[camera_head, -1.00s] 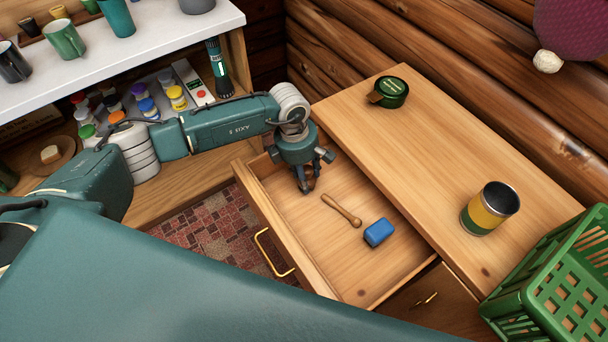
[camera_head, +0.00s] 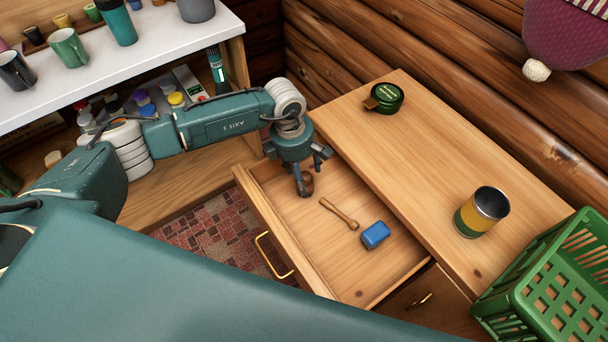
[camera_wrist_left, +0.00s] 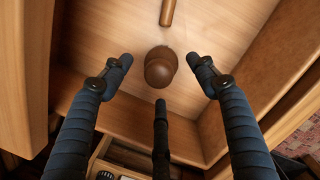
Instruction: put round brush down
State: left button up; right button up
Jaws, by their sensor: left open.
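My left gripper (camera_head: 303,183) points down into the back left part of the open drawer (camera_head: 345,268). Its fingers are spread in the left wrist view (camera_wrist_left: 162,72). A dark brown rounded thing, which I take to be the round brush (camera_wrist_left: 160,68), is between and beyond the fingertips, with gaps on both sides. It seems to rest on the drawer bottom. In the head view it is mostly hidden by the fingers. My right gripper is not in view.
A wooden stick-like tool (camera_head: 340,214) and a blue block (camera_head: 375,235) lie in the drawer. Mugs and cups stand on the white shelf (camera_head: 150,55).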

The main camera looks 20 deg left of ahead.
pick_arm(q)
notch_tip(320, 180, up, 8)
jog(key=a+p, duration=0.1)
jog(key=p, duration=0.2)
jog(key=shift+s+p, duration=0.2)
jog(key=shift+p, duration=0.15)
jog(key=shift+s, duration=0.1)
